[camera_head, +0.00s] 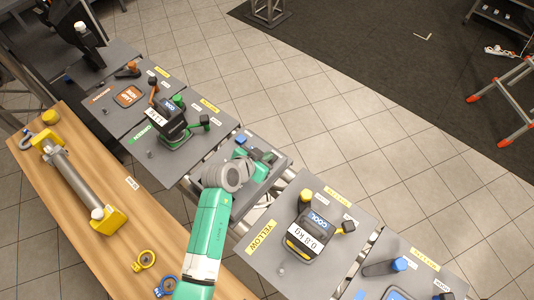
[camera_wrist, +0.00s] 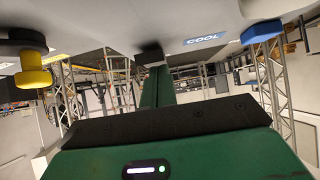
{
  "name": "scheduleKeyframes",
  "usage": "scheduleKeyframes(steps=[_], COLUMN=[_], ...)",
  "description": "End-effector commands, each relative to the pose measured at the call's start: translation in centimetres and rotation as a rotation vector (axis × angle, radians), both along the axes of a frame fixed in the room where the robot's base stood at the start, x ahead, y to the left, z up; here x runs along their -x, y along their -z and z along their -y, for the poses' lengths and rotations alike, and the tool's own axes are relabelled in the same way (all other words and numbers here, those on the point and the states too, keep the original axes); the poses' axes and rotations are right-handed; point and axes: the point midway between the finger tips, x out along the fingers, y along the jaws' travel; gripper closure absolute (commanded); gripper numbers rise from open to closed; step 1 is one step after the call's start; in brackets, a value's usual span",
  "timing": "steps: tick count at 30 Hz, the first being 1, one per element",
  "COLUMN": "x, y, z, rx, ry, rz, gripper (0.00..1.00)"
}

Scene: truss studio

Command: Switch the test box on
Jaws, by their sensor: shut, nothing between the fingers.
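My gripper (camera_wrist: 152,54) is shut and empty in the wrist view. Its dark tip is at or very near a grey surface that fills the top of the picture. A blue "COOL" label (camera_wrist: 206,39), a blue knob (camera_wrist: 262,31) and a yellow-and-black knob (camera_wrist: 32,70) sit on that side. In the head view my arm reaches over a grey middle panel (camera_head: 278,160) with a blue cap (camera_head: 241,139). My wrist hides much of this panel. I cannot tell which device is the test box, nor see a switch, or whether the tip touches.
A black "COOL" device (camera_head: 168,117) stands up-left of my wrist. Another, marked 0.8 KG (camera_head: 310,235), stands on the panel to the right. A wooden bench (camera_head: 100,190) with a yellow-ended cylinder (camera_head: 75,178) lies at left. Open tiled floor (camera_head: 330,120) lies beyond.

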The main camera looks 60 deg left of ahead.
Motion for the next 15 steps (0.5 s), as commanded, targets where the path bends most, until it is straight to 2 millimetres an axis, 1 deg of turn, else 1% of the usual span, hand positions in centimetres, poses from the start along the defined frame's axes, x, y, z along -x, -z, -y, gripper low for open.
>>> scheduleKeyframes(steps=[5,7,8,11,14,15], x=[0.1,0.1,0.0,-0.3,-0.7,0.1], y=[0.2,-0.2,-0.6,-2.7,-5.4,-5.2], z=[0.1,0.0,0.0,0.0,0.0,0.3], rx=[0.003,0.003,0.002,0.000,-0.001,-0.002], ry=[-0.001,-0.001,0.001,0.003,0.007,0.004], rz=[-0.004,-0.004,-0.003,-0.001,0.000,0.000], gripper=[1.00,1.00,1.00,1.00,1.00,1.00])
